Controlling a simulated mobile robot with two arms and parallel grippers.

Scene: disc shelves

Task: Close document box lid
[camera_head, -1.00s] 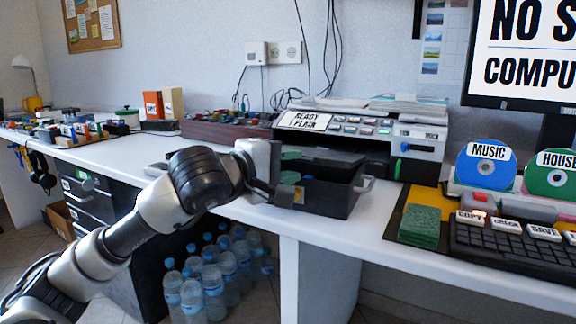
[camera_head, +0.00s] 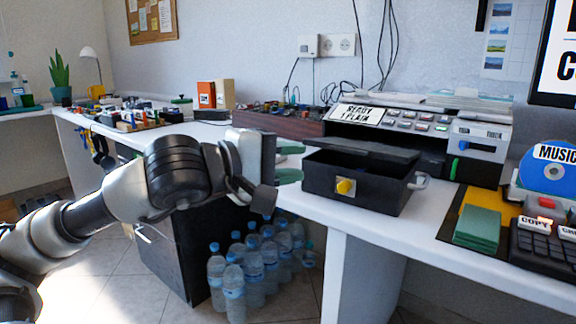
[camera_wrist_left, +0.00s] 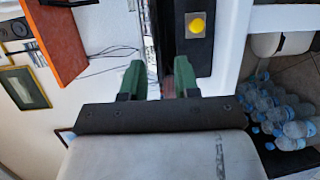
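The document box (camera_head: 375,193) is a black box on the white desk, with a yellow knob (camera_head: 345,187) on its near side and a grey handle at the right. Its dark lid (camera_head: 365,149) sits above the box body with a dark gap showing below it, so it looks partly open. My left gripper (camera_head: 289,163), with green fingertips, is just left of the box and apart from the knob. In the left wrist view its fingers (camera_wrist_left: 158,78) are spread, with no held object clear between them. The box's knob (camera_wrist_left: 197,26) shows beyond them. My right gripper is out of view.
A printer-like machine (camera_head: 425,125) stands behind the box. Green pads (camera_head: 478,228), a keyboard (camera_head: 545,250) and a blue disc (camera_head: 548,168) are to the right. Water bottles (camera_head: 255,265) stand on the floor below. The desk front (camera_head: 410,235) is clear.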

